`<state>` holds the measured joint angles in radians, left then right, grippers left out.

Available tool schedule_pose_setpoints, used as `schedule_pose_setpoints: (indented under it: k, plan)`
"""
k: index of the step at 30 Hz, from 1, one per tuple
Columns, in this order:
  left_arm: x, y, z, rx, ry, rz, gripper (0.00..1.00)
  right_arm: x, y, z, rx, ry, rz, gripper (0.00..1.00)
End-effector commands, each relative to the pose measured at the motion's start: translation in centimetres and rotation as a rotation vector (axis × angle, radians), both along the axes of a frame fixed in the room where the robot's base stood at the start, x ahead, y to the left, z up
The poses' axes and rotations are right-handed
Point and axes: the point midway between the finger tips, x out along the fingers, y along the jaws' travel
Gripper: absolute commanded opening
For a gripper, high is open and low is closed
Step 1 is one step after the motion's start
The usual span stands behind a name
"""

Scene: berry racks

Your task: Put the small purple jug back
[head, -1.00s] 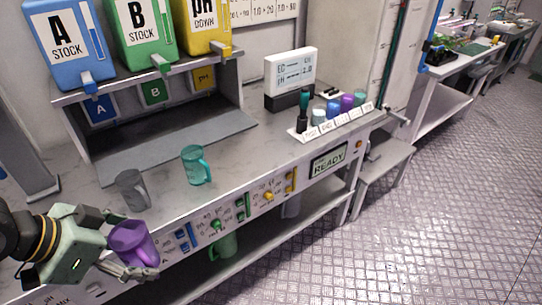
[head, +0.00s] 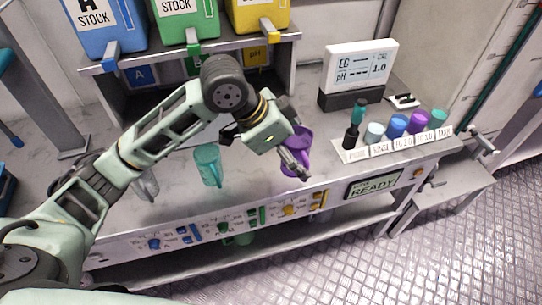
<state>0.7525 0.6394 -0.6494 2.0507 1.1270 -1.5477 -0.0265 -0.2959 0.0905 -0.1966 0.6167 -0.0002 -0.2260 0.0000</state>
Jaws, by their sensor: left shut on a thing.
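My left gripper (head: 290,145) is shut on the purple jug (head: 301,151). It holds the jug near the worktop's front edge, to the right of the teal jug; the gripper hides part of it. I cannot tell whether the jug touches the worktop. The teal jug (head: 208,166) stands on the worktop left of the gripper. A clear grey jug (head: 148,187) stands further left, partly behind my arm. My right gripper is not in view.
Blue, green and yellow stock containers (head: 186,22) stand on the shelf (head: 292,70). A meter (head: 360,72) stands behind a labelled holder (head: 385,149) with several small coloured cups and a dark probe. The worktop between the purple jug and the holder is clear.

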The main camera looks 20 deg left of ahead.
Motion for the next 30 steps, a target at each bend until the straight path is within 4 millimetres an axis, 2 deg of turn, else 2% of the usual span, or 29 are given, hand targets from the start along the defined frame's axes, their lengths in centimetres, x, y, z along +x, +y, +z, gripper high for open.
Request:
schedule_pose_setpoints:
  k: [1,3,6,10,15,18,23,30]
  plan:
    - [0.5,-0.3,0.3,0.002,0.001,-0.002,0.49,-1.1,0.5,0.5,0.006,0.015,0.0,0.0]
    - [1.0,-0.2,-0.1,0.002,0.005,-0.002,0.49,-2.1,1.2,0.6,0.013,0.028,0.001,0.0]
    - [2.0,1.1,-1.2,0.001,0.007,0.001,0.49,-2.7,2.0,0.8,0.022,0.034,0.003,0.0]
    - [3.7,3.6,-2.9,0.0,0.009,0.002,0.49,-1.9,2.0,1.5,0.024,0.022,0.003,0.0]
    - [5.8,6.6,-5.1,0.0,0.008,0.001,0.49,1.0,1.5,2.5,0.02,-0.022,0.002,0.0]
    - [6.8,7.8,-6.0,-0.002,0.005,-0.002,0.49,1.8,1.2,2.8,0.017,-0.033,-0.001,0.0]
    - [7.4,8.7,-6.9,-0.002,0.003,-0.004,0.49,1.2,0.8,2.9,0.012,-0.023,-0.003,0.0]
    - [7.3,8.7,-10.0,-0.001,0.005,-0.004,0.49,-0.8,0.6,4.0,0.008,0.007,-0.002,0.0]
